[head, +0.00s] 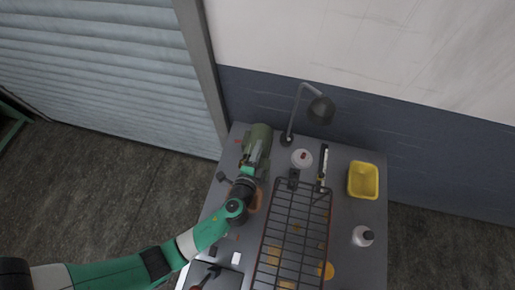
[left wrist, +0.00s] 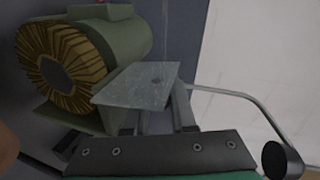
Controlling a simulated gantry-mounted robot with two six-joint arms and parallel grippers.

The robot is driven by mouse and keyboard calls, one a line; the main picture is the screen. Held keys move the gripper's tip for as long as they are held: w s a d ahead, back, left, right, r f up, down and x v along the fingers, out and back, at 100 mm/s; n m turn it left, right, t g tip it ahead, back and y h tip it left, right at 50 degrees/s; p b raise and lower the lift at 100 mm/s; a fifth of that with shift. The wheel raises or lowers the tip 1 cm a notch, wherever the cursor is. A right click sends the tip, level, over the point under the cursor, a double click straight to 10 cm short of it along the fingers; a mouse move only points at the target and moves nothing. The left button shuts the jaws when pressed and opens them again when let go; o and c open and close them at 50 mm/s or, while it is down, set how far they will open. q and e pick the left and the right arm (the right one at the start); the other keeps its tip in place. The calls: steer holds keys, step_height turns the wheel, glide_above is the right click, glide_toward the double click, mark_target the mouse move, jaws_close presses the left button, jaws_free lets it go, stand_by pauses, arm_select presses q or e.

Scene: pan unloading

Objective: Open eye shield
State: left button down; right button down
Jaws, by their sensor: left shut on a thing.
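A green bench grinder (head: 260,136) stands at the back left of the workbench. In the left wrist view, the grinder (left wrist: 125,45) shows a round wire brush wheel (left wrist: 62,72) at left. The eye shield (left wrist: 138,85) is a flat grey plate with a small dark spot, in front of the grinder's body. My left gripper (head: 251,163) is at the front of the grinder. In the left wrist view, the fingers of my left gripper (left wrist: 156,112) are shut on the eye shield, which covers their tips. My right gripper is in neither view.
A grey desk lamp (head: 320,109) stands behind, right of the grinder. A dark wire rack (head: 292,225) covers the bench's middle. A yellow bin (head: 363,181), a white bottle (head: 363,236) and a white round item (head: 302,158) stand around it. The wall is close behind.

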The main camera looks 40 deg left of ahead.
arm_select(q)
steer(key=c, duration=0.7)
jaws_free()
steer(key=shift+c, duration=0.2)
steer(key=v, duration=0.7)
steer(key=shift+s, duration=0.25)
steer(key=shift+r, duration=0.15)
